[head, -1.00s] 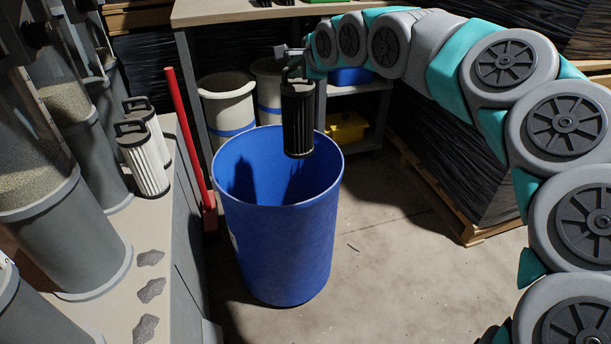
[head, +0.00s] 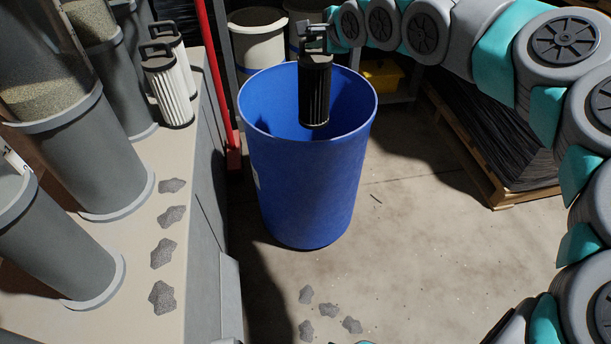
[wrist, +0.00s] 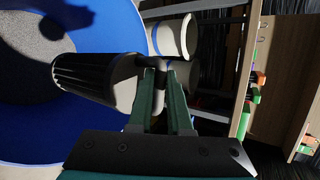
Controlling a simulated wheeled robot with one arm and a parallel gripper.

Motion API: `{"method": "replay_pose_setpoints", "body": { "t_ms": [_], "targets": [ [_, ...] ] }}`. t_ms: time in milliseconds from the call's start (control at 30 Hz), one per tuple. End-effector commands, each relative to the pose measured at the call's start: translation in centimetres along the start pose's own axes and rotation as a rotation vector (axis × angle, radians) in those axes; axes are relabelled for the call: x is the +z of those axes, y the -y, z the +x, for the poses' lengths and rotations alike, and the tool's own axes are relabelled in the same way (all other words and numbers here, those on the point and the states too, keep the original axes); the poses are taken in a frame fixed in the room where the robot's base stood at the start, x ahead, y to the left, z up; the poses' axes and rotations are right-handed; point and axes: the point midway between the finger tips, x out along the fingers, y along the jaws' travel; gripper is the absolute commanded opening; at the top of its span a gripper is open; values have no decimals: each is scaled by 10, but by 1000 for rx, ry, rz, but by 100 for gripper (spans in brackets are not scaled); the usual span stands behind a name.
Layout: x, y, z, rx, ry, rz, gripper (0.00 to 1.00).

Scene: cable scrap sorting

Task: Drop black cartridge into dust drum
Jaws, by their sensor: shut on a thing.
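The black cartridge (head: 314,92) is a dark pleated cylinder with a top handle. It hangs upright over the mouth of the blue dust drum (head: 305,190), its lower end overlapping the opening in the head view. I cannot tell whether that end is below the rim. My gripper (head: 312,38) is shut on the cartridge's handle. In the wrist view, the green fingers of my gripper (wrist: 160,72) meet at the handle, and the cartridge (wrist: 90,75) reaches over the drum (wrist: 60,135). Grey material (wrist: 28,35) shows inside the drum.
Two white pleated cartridges (head: 172,88) stand on the bench (head: 140,260) at left, beside grey hoppers. Pale bins (head: 258,45) and a yellow box (head: 382,77) are behind the drum. A red post (head: 222,80) stands left of it. Grey dust patches (head: 306,330) lie on the floor.

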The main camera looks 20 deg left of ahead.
Motion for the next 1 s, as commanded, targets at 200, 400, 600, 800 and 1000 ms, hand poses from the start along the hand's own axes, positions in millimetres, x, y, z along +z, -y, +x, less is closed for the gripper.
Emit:
{"method": "replay_pose_setpoints", "body": {
  "t_ms": [200,400,600,800,1000],
  "targets": [
    [-1,-2,2,-2,0,-1,0],
    [-1,-2,2,-2,0,-1,20],
    [-1,-2,2,-2,-1,-1,43],
    [-1,-2,2,-1,-1,-1,52],
    [-1,-3,-1,-1,-1,-1,52]
  ]
}}
